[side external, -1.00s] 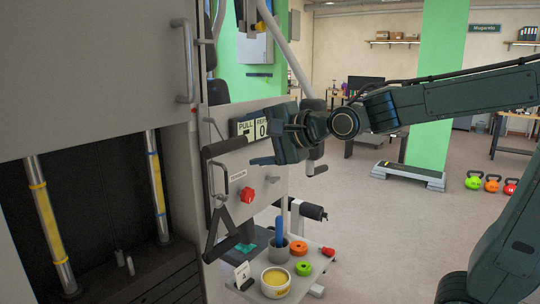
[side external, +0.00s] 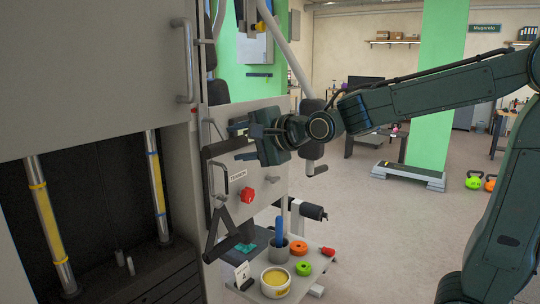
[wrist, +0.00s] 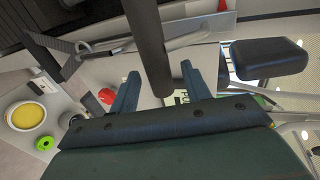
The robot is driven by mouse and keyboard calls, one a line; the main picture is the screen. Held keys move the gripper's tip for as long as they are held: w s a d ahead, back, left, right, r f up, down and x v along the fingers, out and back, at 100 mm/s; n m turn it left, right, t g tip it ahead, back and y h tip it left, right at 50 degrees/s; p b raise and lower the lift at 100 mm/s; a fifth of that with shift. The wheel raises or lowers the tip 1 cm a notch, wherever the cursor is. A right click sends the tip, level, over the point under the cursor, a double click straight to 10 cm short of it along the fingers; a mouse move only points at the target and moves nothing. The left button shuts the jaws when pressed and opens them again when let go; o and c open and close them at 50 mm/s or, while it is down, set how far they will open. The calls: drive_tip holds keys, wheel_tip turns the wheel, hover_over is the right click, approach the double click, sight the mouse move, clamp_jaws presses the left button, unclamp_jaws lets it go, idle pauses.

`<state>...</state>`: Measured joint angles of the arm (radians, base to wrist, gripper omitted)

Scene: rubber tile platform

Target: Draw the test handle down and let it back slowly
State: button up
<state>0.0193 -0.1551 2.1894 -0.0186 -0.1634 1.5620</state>
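The test handle (side external: 222,147) is a dark bar standing out from the upper part of the grey machine panel, roughly level. In the wrist view the dark bar (wrist: 150,42) comes down from the top edge, and its end lies between my fingers. My gripper (side external: 233,142) is at the bar, one finger above it and one below. In the wrist view my gripper (wrist: 160,72) is open, with a gap showing beside the bar. The gripper covers the bar's outer end in the side view.
A red knob (side external: 247,196) sits on the panel below my gripper. A dark triangular grip (side external: 222,228) hangs at the panel's left. A small shelf (side external: 300,285) below holds a yellow-filled bowl (side external: 275,282), orange and green rings and a blue-handled cup. A dark pad (side external: 312,118) stands behind my wrist.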

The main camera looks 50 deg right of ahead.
clamp_jaws()
drive_tip(key=shift+f, duration=0.15)
